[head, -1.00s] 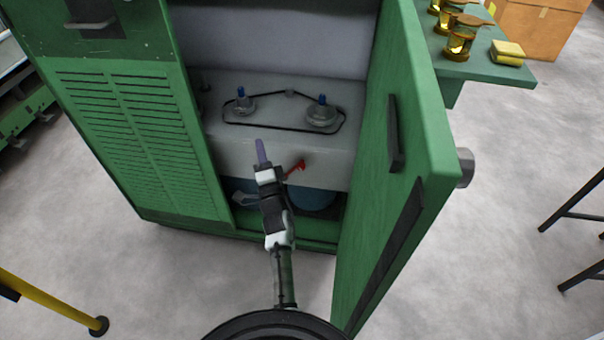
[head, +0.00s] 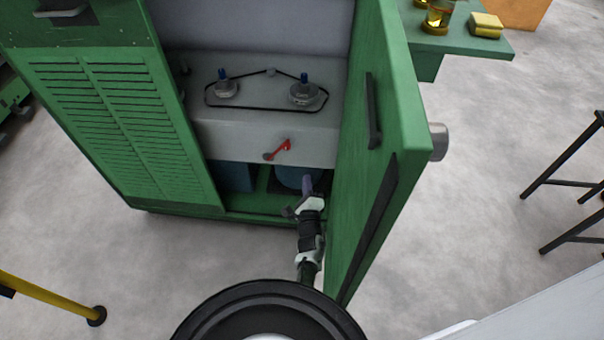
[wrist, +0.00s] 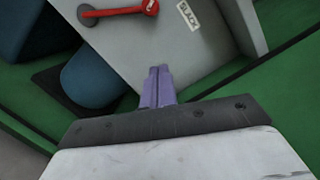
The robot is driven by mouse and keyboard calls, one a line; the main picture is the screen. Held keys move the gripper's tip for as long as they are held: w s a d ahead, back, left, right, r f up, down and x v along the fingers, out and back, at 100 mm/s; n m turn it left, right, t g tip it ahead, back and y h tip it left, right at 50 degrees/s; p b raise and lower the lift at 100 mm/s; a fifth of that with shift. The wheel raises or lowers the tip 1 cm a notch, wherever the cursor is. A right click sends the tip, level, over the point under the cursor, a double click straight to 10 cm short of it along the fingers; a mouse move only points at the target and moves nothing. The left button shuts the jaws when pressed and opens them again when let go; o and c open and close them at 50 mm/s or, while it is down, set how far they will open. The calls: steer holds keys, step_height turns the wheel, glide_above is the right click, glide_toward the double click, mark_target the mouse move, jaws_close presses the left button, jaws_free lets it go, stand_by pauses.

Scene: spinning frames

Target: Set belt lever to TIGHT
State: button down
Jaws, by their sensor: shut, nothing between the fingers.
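The red belt lever (head: 278,149) is on the front face of the light grey block inside the open green cabinet. Its dark-tipped end points down and left in the head view. In the wrist view the lever (wrist: 118,11) lies at the top, with its dark end at the left and a label (wrist: 188,16) reading SLACK near its right end. No TIGHT label shows. My gripper (head: 307,184) is below and right of the lever, apart from it. Its purple fingers (wrist: 157,84) are shut and empty, in front of the block's lower part.
The open cabinet door (head: 385,150) stands close to the right of my arm. A belt (head: 265,101) runs around two pulleys on top of the block. A blue cylinder (wrist: 90,78) sits below the block. A green side table (head: 470,45) stands behind the door.

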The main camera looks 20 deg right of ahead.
steer(key=w+a+r+b, duration=0.1)
steer(key=w+b, duration=0.4)
steer(key=w, duration=0.5)
steer(key=shift+r+b, duration=0.3)
steer(key=shift+r, duration=0.35)
steer(key=shift+a, duration=0.1)
steer(key=shift+r, duration=0.15)
